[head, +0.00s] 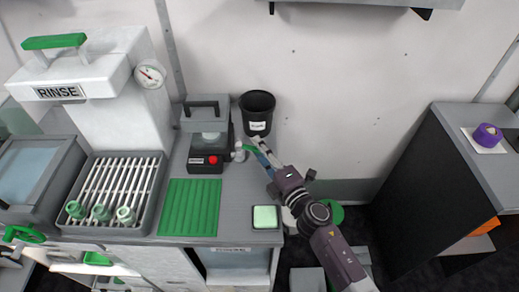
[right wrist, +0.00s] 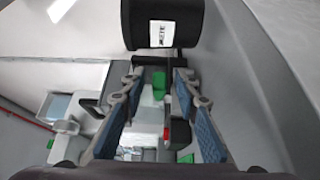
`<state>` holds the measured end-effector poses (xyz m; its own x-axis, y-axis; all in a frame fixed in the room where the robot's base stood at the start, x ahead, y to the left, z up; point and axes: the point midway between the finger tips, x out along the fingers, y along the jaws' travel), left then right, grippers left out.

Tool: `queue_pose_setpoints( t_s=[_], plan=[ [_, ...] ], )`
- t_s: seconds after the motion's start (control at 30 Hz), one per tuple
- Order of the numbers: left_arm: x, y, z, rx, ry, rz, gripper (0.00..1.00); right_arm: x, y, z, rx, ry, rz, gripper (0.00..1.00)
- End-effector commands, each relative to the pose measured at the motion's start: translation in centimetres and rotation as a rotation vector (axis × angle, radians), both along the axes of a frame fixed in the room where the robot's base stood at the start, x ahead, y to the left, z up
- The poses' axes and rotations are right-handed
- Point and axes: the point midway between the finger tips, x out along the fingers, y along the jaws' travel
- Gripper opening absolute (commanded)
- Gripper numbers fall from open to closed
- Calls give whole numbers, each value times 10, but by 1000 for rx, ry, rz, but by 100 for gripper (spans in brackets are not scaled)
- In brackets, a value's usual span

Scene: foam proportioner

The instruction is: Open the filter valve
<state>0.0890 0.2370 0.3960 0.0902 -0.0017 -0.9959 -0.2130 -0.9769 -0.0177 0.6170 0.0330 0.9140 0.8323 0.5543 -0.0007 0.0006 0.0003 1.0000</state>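In the right wrist view my right gripper (right wrist: 158,84) is open, with blue pads on both fingers. A green piece (right wrist: 158,86) shows between the fingers; I cannot tell whether they touch it. My left gripper is out of view.
A black bin (head: 257,108) stands just behind the right gripper; it looms close above the fingers in the right wrist view (right wrist: 160,25). A green mat (head: 190,208), a rack with green-ended parts (head: 118,190) and a pale green sponge-like block (head: 265,217) occupy the counter.

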Motion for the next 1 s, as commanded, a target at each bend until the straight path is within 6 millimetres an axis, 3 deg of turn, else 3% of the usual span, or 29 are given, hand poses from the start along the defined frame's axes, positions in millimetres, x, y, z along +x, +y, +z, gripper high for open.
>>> queue_pose_setpoints(
  t_s=[0.17, 0.63, 1.0],
  plan=[
    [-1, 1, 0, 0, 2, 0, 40, -10, -8, -1, -2, 1, 0, 29],
    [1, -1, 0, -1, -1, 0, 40, -84, -56, -1, 0, 2, -1, 29],
    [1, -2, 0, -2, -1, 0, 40, -100, -67, 0, -1, 1, 0, 29]
  ],
)
